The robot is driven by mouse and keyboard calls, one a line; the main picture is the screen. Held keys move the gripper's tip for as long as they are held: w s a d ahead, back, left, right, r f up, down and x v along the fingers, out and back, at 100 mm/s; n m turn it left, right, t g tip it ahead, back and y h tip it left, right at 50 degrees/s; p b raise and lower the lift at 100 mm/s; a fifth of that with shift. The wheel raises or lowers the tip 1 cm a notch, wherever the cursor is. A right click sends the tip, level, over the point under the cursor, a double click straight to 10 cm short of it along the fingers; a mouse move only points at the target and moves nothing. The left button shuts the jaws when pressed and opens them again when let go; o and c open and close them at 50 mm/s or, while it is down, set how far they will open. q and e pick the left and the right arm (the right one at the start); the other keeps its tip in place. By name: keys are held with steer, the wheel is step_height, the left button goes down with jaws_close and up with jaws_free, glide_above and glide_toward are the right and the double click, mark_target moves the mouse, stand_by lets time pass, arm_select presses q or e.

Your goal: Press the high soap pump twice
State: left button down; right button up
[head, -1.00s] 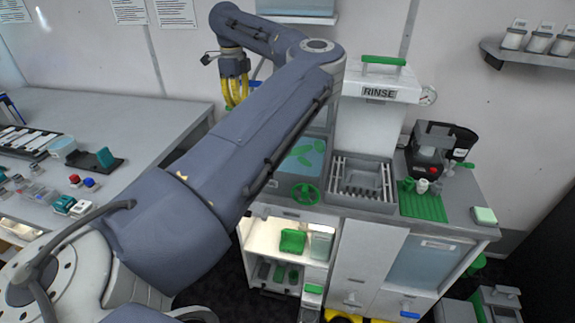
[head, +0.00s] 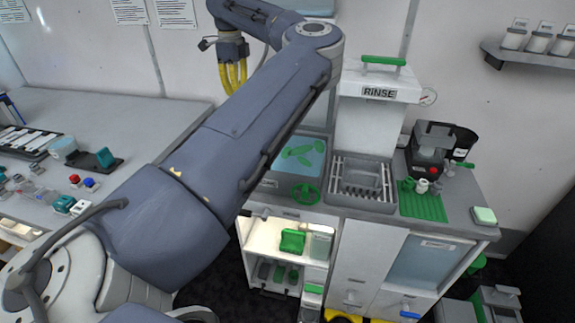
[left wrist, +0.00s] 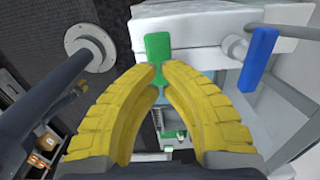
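My left gripper (head: 232,90) has yellow fingers that point down in front of the back wall in the head view. In the left wrist view its fingertips (left wrist: 160,68) come together, with no object held between them. A green lever-like part (left wrist: 158,46) on a white unit (left wrist: 205,22) shows just beyond the tips; I cannot tell whether they touch. A blue handle (left wrist: 259,58) sits to the right on the same side. I cannot tell which part is the high soap pump. In the head view my left arm hides the area around it. My right gripper is out of view.
The white RINSE unit (head: 376,95) with a green handle stands behind a racked sink (head: 362,200). A green valve wheel (head: 305,193) is on the counter front. A coffee machine (head: 430,150) stands right. The grey table (head: 130,110) at left has clear space at its back.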

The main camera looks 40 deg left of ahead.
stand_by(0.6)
arm_select(q)
steer(key=shift+r, duration=3)
